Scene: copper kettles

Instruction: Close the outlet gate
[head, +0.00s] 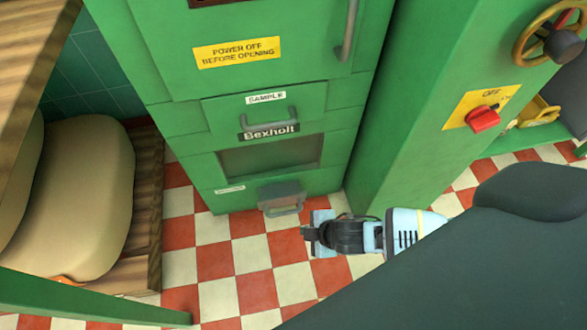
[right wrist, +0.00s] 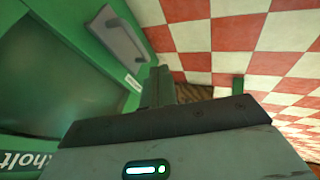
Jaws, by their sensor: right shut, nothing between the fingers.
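The green machine (head: 262,155) with the Bexholt label stands in the middle of the head view. Low on its front, below a dark window (head: 270,157), is a grey outlet piece (head: 281,190) with a loop handle, jutting from the panel. It shows in the right wrist view as a grey plate (right wrist: 116,36) at upper left, beside a small white label. How far the gate stands open I cannot tell. My right gripper (head: 308,240) is shut and empty, low in front of the machine, right of the outlet and apart from it. My left gripper is out of view.
Sacks (head: 85,190) sit on a wooden platform at left. A green column with a red switch (head: 484,118) and a brass handwheel (head: 545,35) stands at right. A green rail crosses the lower left. Checkered floor (head: 240,270) is clear before the machine.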

